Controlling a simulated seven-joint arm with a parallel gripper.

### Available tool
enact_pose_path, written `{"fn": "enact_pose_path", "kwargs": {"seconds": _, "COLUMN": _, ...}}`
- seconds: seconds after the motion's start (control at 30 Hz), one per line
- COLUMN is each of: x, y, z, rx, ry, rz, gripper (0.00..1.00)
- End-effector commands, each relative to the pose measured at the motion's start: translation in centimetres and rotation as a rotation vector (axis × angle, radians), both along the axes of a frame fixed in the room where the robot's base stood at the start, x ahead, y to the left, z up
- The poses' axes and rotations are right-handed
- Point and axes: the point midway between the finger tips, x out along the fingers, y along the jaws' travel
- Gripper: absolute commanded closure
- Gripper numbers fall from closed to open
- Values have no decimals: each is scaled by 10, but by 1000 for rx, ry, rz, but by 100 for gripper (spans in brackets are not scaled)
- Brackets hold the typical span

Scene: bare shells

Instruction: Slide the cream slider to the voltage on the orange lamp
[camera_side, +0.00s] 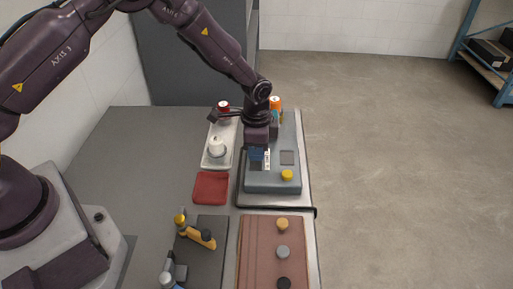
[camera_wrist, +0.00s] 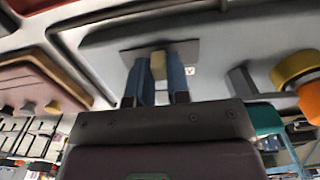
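The cream slider (camera_wrist: 158,66) stands up from a dark slot plate on the grey panel (camera_side: 262,184). My gripper (camera_wrist: 160,78) has its two blue fingers on either side of the slider, apparently touching it, so it looks shut on it. In the side view my gripper (camera_side: 258,155) is low over the panel and hides the slider. A small white label with a V-like mark (camera_wrist: 190,71) lies just right of the fingers in the wrist view. An orange round object (camera_side: 275,103) stands behind the panel; I cannot tell whether it is the lamp.
A yellow knob (camera_side: 287,175) is on the panel's front part. A brown board (camera_side: 258,255) with knobs is in front. Grey table (camera_side: 125,150) is clear further left.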

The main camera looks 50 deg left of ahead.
Motion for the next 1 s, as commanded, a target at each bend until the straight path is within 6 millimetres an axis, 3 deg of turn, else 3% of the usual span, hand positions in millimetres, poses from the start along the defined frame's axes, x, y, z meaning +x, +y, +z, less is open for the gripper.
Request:
{"fn": "enact_pose_path", "kwargs": {"seconds": 0.17, "x": -4, "y": -4, "z": 0, "rx": 0, "ry": 0, "rz": -1, "gripper": 100}}
{"fn": "enact_pose_path", "kwargs": {"seconds": 0.33, "x": -19, "y": -20, "z": 1, "rx": 0, "ry": 0, "rz": -4, "gripper": 100}}
{"fn": "enact_pose_path", "kwargs": {"seconds": 0.6, "x": -22, "y": -23, "z": 0, "rx": -3, "ry": 6, "rz": -2, "gripper": 100}}
{"fn": "enact_pose_path", "kwargs": {"seconds": 0.63, "x": -23, "y": -23, "z": 0, "rx": -3, "ry": 6, "rz": -2, "gripper": 76}}
{"fn": "enact_pose_path", "kwargs": {"seconds": 0.7, "x": -23, "y": -23, "z": 0, "rx": -3, "ry": 6, "rz": -2, "gripper": 60}}
{"fn": "enact_pose_path", "kwargs": {"seconds": 1.0, "x": -21, "y": -21, "z": 1, "rx": -1, "ry": 1, "rz": -1, "gripper": 57}}
